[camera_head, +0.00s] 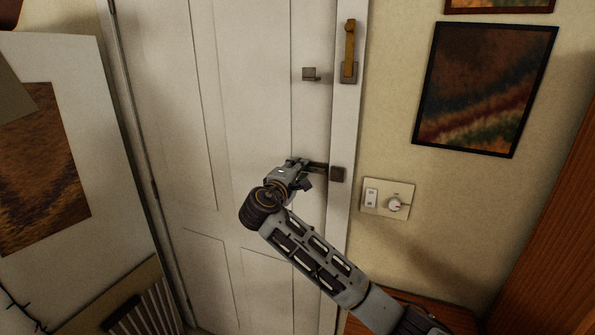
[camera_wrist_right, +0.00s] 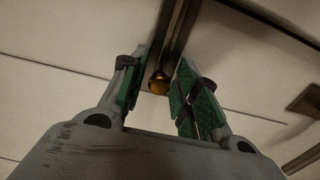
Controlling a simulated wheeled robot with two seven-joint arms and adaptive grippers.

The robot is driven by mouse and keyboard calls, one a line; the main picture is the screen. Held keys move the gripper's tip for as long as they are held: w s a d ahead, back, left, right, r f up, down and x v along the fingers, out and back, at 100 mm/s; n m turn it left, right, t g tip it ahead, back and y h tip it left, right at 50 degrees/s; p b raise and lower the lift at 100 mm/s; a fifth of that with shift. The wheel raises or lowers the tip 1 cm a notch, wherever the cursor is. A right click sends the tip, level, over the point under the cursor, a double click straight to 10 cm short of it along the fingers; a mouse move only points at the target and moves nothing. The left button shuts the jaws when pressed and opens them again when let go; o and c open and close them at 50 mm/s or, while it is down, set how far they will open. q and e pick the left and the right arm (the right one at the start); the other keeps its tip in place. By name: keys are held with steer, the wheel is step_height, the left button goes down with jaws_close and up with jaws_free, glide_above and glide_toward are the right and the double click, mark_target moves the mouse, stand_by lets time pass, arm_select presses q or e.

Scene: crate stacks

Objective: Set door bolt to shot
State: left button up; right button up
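The white door (camera_head: 245,130) appears closed against its frame. The dark door bolt (camera_head: 318,166) lies across the door's right edge, close to a dark keeper (camera_head: 338,174) on the frame. I cannot tell whether its tip is inside the keeper. My right gripper (camera_head: 305,170) is at the bolt and hides much of it. In the right wrist view, the bolt's dark bar (camera_wrist_right: 178,30) and brass knob (camera_wrist_right: 158,83) show. The knob is between the open fingers of the gripper (camera_wrist_right: 160,90), with a gap to the right finger. My left gripper is out of view.
Above are a small dark catch (camera_head: 311,74) on the door and a brass hasp-like piece (camera_head: 349,50) on the frame. A switch plate with a dial (camera_head: 387,199) and a framed picture (camera_head: 484,88) are on the right wall. A wooden surface (camera_head: 450,315) is below.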

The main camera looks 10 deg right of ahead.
mark_target(311, 169)
jaws_close()
steer(key=shift+s+d, duration=0.55)
steer(key=shift+d, duration=0.2)
steer(key=shift+s+d, duration=0.4)
steer(key=shift+d, duration=0.2)
steer(key=shift+c, duration=0.7)
jaws_free()
steer(key=o, duration=0.5)
steer(key=shift+d, duration=0.2)
steer(key=shift+a, duration=0.1)
